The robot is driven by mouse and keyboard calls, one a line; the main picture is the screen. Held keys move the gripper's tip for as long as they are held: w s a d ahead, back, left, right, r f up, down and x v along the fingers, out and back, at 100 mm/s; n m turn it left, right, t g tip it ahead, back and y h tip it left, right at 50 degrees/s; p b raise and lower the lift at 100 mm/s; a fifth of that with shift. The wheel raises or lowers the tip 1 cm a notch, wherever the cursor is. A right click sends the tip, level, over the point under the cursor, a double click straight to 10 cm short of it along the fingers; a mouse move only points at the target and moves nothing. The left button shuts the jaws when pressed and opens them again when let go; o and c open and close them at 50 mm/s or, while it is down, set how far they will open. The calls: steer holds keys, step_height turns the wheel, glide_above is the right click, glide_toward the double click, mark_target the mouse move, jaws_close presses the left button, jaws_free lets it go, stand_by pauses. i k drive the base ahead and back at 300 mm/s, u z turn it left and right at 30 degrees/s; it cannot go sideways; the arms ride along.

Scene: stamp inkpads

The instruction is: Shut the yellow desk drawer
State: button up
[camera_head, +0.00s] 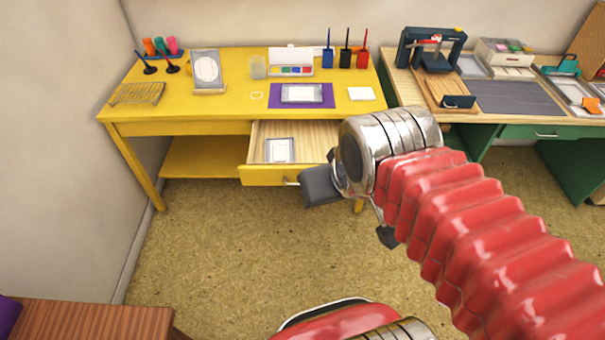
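The yellow desk (200,112) stands against the back wall. Its drawer (262,174) is pulled out toward me and shows a pale wooden inside. A small framed grey item (279,150) lies in the drawer. My gripper (318,187) is just right of the handle, with one dark finger pad showing beside the drawer front. The arm hides the drawer's right end and most of the gripper. I cannot tell whether the pad touches the drawer or handle.
A purple mat (325,101), a paint set (292,70), a picture frame (207,72) and a wire rack (138,94) stand on the yellow desk. A green desk (570,165) with tools is at right. A brown wooden table (90,325) is front left. The floor before the drawer is clear.

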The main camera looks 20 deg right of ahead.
mark_target(314, 138)
steer(key=i, duration=1)
steer(key=u, duration=0.5)
steer(key=k, duration=1.35)
steer(key=u, duration=0.35)
steer(key=i, duration=0.95)
steer(key=z, duration=0.25)
